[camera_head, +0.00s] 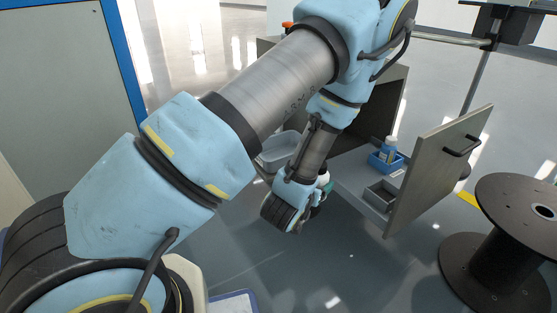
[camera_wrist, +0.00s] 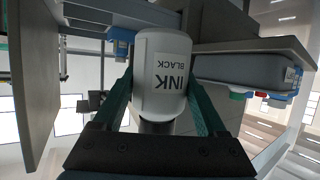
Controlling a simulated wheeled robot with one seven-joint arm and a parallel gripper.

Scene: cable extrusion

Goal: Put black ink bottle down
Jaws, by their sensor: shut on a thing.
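The held bottle is mostly hidden behind my wrist there. In the wrist view the bottle appears in front of the cabinet's shelf, and I cannot tell whether it touches anything.
On the shelf are a blue bin (camera_head: 378,163) with a blue-and-white bottle (camera_head: 389,146) and a grey open box (camera_head: 379,196). A black spool (camera_head: 515,235) stands further right.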

